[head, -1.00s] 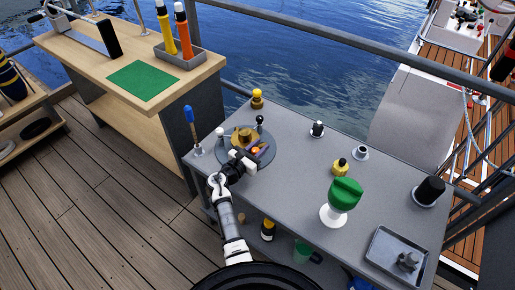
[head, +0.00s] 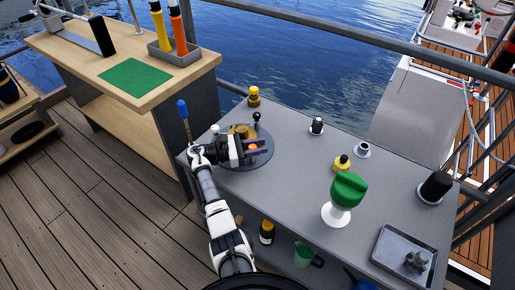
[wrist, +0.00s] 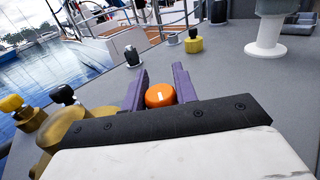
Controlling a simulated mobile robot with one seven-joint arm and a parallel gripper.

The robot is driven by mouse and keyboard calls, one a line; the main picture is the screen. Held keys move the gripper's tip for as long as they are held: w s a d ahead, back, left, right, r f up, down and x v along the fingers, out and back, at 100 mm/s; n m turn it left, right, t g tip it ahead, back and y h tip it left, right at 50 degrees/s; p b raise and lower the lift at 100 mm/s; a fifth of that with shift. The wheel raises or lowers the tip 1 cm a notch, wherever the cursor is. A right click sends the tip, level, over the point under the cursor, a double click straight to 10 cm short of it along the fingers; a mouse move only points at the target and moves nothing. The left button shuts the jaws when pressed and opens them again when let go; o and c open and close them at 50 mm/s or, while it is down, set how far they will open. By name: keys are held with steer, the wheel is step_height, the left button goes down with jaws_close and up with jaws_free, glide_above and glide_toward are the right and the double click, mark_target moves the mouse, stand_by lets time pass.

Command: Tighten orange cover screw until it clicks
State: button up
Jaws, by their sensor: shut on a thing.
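The orange cover screw (wrist: 160,95) has a rounded top with a pale mark on it. In the wrist view it sits between the two purple fingers of my gripper (wrist: 160,92). My gripper (head: 257,147) is shut on the screw, fingers pointing right in the head view. The screw (head: 253,147) is on a round dark plate (head: 248,163) with a brass-coloured part (head: 243,130) close by. My fingers hide the screw's sides and lower part, so I cannot see how it seats.
A black-topped lever knob (head: 256,116) and a blue-handled tool (head: 183,108) stand near my gripper. A yellow knob (head: 341,163), a green-topped white post (head: 347,190) and a grey tray (head: 402,250) are farther right on the grey bench (head: 290,190).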

stand_by(0.4)
steer(key=o, duration=1)
steer(key=shift+c, duration=0.2)
steer(key=b+v, duration=0.3)
steer(key=v, duration=1)
steer(key=shift+a, duration=0.4)
